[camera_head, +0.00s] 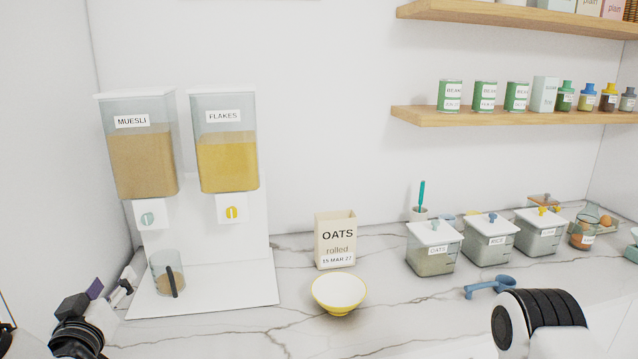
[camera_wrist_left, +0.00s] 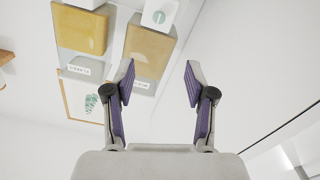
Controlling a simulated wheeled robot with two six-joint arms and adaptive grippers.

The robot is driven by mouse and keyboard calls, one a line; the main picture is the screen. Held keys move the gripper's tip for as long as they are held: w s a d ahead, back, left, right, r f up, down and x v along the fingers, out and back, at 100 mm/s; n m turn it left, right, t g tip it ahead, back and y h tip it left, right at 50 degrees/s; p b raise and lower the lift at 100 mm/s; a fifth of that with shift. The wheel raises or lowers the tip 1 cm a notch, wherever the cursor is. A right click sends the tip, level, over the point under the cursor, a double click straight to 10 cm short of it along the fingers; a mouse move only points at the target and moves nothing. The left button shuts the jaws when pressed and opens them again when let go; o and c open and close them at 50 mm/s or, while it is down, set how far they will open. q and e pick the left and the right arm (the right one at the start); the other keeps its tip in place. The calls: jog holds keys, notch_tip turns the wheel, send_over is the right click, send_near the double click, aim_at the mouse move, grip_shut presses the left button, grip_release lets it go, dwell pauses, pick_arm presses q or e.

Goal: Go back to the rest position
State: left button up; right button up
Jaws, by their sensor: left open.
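My left gripper (camera_head: 110,287) is at the lower left of the head view, beside the left edge of the white dispenser stand. In the left wrist view its two purple-padded fingers (camera_wrist_left: 158,82) are spread apart with nothing between them. The muesli dispenser (camera_head: 143,160) and the flakes dispenser (camera_head: 228,155) stand behind and above it; they appear upside down in the wrist view. My right arm shows only as a white and black link at the lower right; its gripper is out of view.
A clear cup (camera_head: 160,272) with a dark handle stands on the dispenser base (camera_head: 230,290). A yellow-rimmed bowl (camera_head: 338,294), an oats box (camera_head: 336,240), lidded bins (camera_head: 433,250) and a blue scoop (camera_head: 490,285) are on the marble counter. The counter's front middle is clear.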

pick_arm(q)
jog(key=s+d+f+m+g+h, duration=0.1)
jog(key=s+d+f+m+g, duration=0.15)
jog(key=f, duration=0.65)
jog(key=s+d+f+m+g+h, duration=0.1)
jog(key=s+d+f+g, duration=0.15)
jog(key=f, duration=0.65)
jog(key=s+d+f+m+g+h, duration=0.1)
jog(key=s+d+f+g, duration=0.15)
jog(key=f, duration=0.75)
jog(key=s+d+f+g, duration=0.2)
jog(key=s+f+g, duration=0.3)
jog(key=s, duration=0.6)
jog(key=s+d+f+g+h, duration=0.1)
jog(key=s+d+f+g, duration=0.1)
jog(key=s+f+g, duration=0.3)
jog(key=s+f+m, duration=0.1)
jog(key=s+f, duration=0.3)
jog(key=s, duration=0.1)
jog(key=shift+s+d+h, duration=0.3)
jog(key=shift+s+d, duration=0.05)
